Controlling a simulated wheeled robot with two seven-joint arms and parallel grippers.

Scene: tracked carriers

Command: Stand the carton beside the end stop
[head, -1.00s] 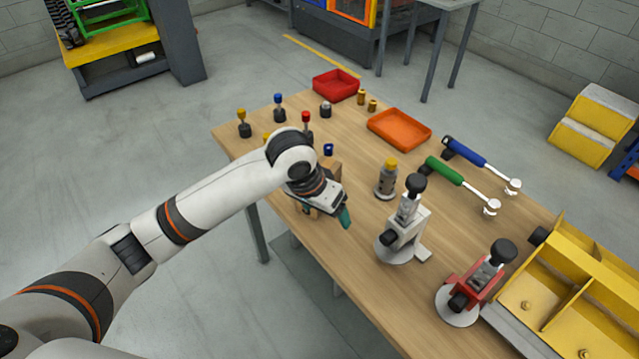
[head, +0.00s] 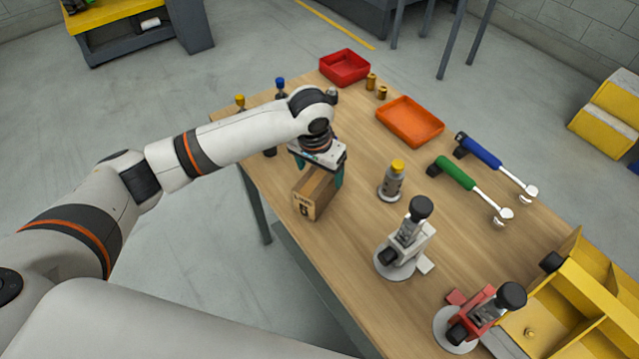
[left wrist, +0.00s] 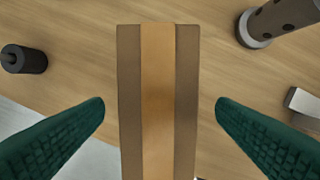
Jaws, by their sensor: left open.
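The carton (head: 309,198), a brown box with printing on its end, stands on the wooden table near its left edge. My left gripper (head: 318,172) is over the carton's far part, jaws apart, with teal fingers. In the left wrist view the carton (left wrist: 158,110) shows from above with a tan strip along its top. The open left gripper (left wrist: 160,104) has one finger on each side of it, with gaps between. I cannot tell how far down the fingers reach. I cannot surely pick out the end stop. My right gripper is not in view.
A grey bottle with yellow cap (head: 391,182), a white clamp-like device (head: 405,245) and a red one (head: 472,318) stand to the right. An orange tray (head: 410,122), red tray (head: 345,67) and yellow divided bin (head: 570,300) also stand on the table. Bare wood lies between carton and bottle.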

